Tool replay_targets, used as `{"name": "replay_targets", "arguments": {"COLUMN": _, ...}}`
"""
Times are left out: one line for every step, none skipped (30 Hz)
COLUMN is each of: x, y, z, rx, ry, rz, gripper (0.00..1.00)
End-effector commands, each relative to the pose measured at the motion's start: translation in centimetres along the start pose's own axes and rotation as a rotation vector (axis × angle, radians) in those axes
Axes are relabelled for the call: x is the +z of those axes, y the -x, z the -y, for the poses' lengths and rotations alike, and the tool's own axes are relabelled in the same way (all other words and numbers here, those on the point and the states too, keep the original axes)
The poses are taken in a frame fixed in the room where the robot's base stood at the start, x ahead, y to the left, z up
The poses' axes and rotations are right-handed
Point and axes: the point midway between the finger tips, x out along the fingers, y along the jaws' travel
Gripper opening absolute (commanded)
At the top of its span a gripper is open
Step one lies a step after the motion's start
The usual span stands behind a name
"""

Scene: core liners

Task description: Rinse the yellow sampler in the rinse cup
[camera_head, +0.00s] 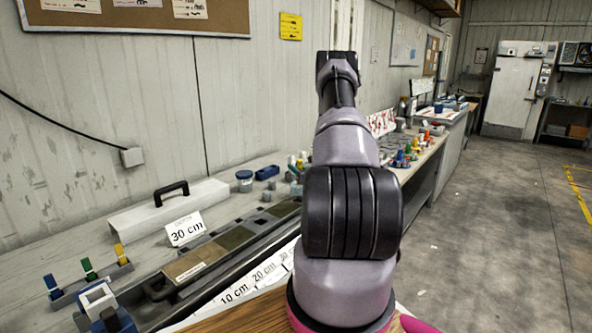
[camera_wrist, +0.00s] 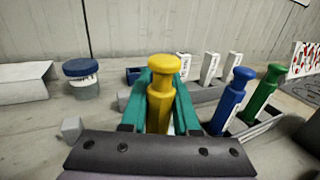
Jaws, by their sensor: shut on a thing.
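In the wrist view my gripper (camera_wrist: 160,92) has its teal fingers closed on the yellow sampler (camera_wrist: 163,66). The sampler's round knob points up; its lower end is hidden behind the gripper body. A blue sampler (camera_wrist: 232,100) and a green sampler (camera_wrist: 262,93) stand in a grey rack (camera_wrist: 262,127) to the right. A grey jar with a blue top (camera_wrist: 84,78) stands to the left, apart from the gripper; I cannot tell whether it is the rinse cup. It also shows in the head view (camera_head: 244,181). There my arm hides the gripper and yellow sampler.
White upright pieces (camera_wrist: 209,68) stand in a row behind the sampler, beside a dark blue box (camera_wrist: 134,75). The wall (camera_wrist: 150,25) rises close behind.

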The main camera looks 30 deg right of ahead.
Motion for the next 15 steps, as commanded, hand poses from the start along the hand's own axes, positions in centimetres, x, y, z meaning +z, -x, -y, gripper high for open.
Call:
{"name": "replay_targets", "arguments": {"x": 0.28, "y": -0.01, "z": 0.0, "rx": 0.0, "ry": 0.001, "rz": 0.001, "gripper": 0.0}}
{"name": "replay_targets", "arguments": {"x": 0.42, "y": -0.01, "z": 0.0, "rx": 0.0, "ry": 0.0, "rz": 0.001, "gripper": 0.0}}
{"name": "replay_targets", "arguments": {"x": 0.6, "y": -0.02, "z": 0.0, "rx": 0.0, "ry": 0.0, "rz": 0.001, "gripper": 0.0}}
{"name": "replay_targets", "arguments": {"x": 0.72, "y": -0.02, "z": 0.01, "rx": 0.0, "ry": 0.0, "rz": 0.001, "gripper": 0.0}}
{"name": "replay_targets", "arguments": {"x": 0.81, "y": -0.02, "z": 0.01, "rx": 0.0, "ry": 0.0, "rz": 0.001, "gripper": 0.0}}
{"name": "replay_targets", "arguments": {"x": 0.89, "y": -0.02, "z": 0.0, "rx": 0.0, "ry": 0.0, "rz": 0.001, "gripper": 0.0}}
{"name": "replay_targets", "arguments": {"x": 0.91, "y": -0.02, "z": 0.01, "rx": 0.0, "ry": 0.0, "rz": 0.001, "gripper": 0.0}}
{"name": "replay_targets", "arguments": {"x": 0.91, "y": -0.02, "z": 0.01, "rx": 0.0, "ry": 0.0, "rz": 0.001, "gripper": 0.0}}
{"name": "replay_targets", "arguments": {"x": 0.9, "y": -0.01, "z": 0.01, "rx": 0.0, "ry": 0.0, "rz": 0.001, "gripper": 0.0}}
{"name": "replay_targets", "arguments": {"x": 0.89, "y": -0.01, "z": 0.0, "rx": 0.0, "ry": 0.0, "rz": 0.001, "gripper": 0.0}}
{"name": "replay_targets", "arguments": {"x": 0.89, "y": -0.01, "z": 0.0, "rx": 0.0, "ry": 0.0, "rz": 0.001, "gripper": 0.0}}
{"name": "replay_targets", "arguments": {"x": 0.88, "y": -0.01, "z": 0.0, "rx": 0.0, "ry": 0.0, "rz": 0.001, "gripper": 0.0}}
{"name": "replay_targets", "arguments": {"x": 0.88, "y": -0.01, "z": 0.0, "rx": 0.0, "ry": 0.0, "rz": 0.001, "gripper": 0.0}}
{"name": "replay_targets", "arguments": {"x": 0.87, "y": -0.01, "z": 0.0, "rx": 0.0, "ry": 0.0, "rz": 0.001, "gripper": 0.0}}
{"name": "replay_targets", "arguments": {"x": 0.83, "y": -0.01, "z": 0.0, "rx": 0.0, "ry": 0.0, "rz": 0.0, "gripper": 0.0}}
